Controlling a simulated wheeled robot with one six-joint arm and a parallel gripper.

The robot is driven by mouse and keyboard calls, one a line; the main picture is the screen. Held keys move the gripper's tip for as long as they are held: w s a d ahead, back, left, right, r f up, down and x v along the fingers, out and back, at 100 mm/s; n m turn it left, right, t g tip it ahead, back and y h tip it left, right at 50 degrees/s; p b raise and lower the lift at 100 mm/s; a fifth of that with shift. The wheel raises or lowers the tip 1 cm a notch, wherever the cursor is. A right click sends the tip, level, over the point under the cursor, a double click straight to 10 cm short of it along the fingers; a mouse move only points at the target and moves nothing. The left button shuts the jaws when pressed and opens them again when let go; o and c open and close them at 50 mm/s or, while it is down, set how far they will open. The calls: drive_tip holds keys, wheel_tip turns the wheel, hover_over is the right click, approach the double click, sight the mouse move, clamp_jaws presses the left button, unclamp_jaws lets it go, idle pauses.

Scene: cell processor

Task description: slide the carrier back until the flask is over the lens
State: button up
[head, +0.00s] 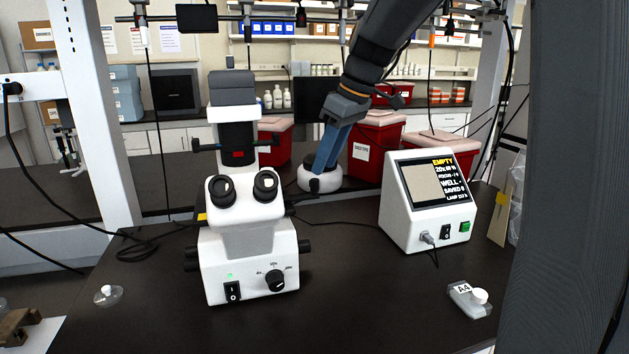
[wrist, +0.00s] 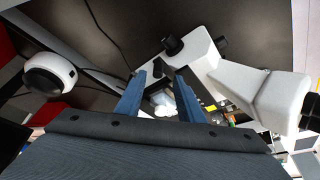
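The white microscope (head: 240,240) stands on the dark bench in the head view, and its body hides the stage, carrier and lens. It also shows in the wrist view (wrist: 235,85). My gripper (head: 322,165) reaches down behind and right of the microscope. In the wrist view my gripper (wrist: 162,76) is open, its two blue fingers apart. A small pale, partly clear thing (wrist: 163,103) shows between and beyond the fingers; it may be the flask on its carrier, but I cannot tell for sure. I cannot see contact with it.
The display box (head: 428,205) reads EMPTY. A flask marked A4 (head: 470,300) lies at the front right, and another small clear flask (head: 107,296) at the left. A white round device (head: 320,180) sits behind my fingers.

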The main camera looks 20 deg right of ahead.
sight(315, 179)
drive_tip(key=x, duration=0.2)
drive_tip(key=p+x, duration=0.1)
drive_tip(key=x, duration=0.1)
drive_tip(key=p+x, duration=0.1)
drive_tip(key=x, duration=0.1)
drive_tip(key=shift+w+a+f, duration=0.2)
drive_tip(key=shift+w+a, duration=0.1)
drive_tip(key=shift+w, duration=0.2)
clamp_jaws()
